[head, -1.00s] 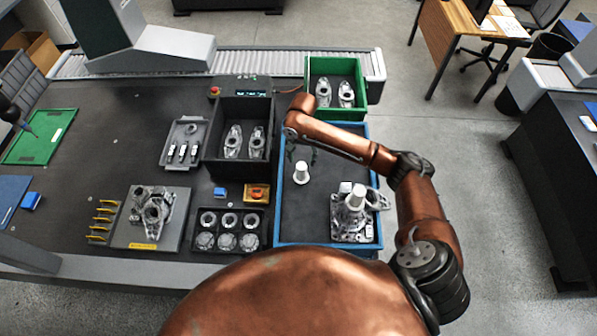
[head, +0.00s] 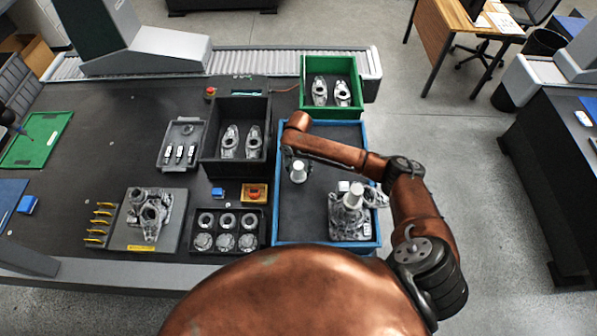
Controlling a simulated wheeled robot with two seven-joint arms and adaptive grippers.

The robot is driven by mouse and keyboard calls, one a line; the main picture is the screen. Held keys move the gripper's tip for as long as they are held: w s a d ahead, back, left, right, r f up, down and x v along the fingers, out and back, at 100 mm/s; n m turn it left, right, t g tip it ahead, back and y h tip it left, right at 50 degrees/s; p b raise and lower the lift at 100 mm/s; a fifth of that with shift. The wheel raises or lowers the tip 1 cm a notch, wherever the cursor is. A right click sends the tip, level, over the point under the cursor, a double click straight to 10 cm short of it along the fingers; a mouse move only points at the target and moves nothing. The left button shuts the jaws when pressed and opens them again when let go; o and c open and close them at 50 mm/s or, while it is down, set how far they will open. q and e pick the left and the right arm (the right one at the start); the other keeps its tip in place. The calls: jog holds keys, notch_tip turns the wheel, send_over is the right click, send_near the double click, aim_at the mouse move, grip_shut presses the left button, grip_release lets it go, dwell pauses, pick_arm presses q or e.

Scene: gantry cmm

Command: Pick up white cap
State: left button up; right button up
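A white cap (head: 298,174) stands upright in the blue-rimmed tray (head: 276,210), in its left half. My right gripper (head: 294,158) reaches down from the copper arm to the cap's far side. Its dark fingers are small and partly hidden behind the cap and under the wrist. I cannot tell whether they are open or touch the cap. Another pale, cap-like piece (head: 355,191) sits on top of a grey metal casting (head: 340,225) in the tray's front right. My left gripper is not in view.
A black bin (head: 213,152) with metal parts stands left of the tray, and a green bin (head: 303,88) behind it. A black holder (head: 228,254) with several round parts and an orange-yellow box (head: 254,194) lie to the left. My forearm spans the tray's far right side.

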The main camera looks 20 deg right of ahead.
jog(key=c, duration=1)
jog(key=shift+r, duration=0.1)
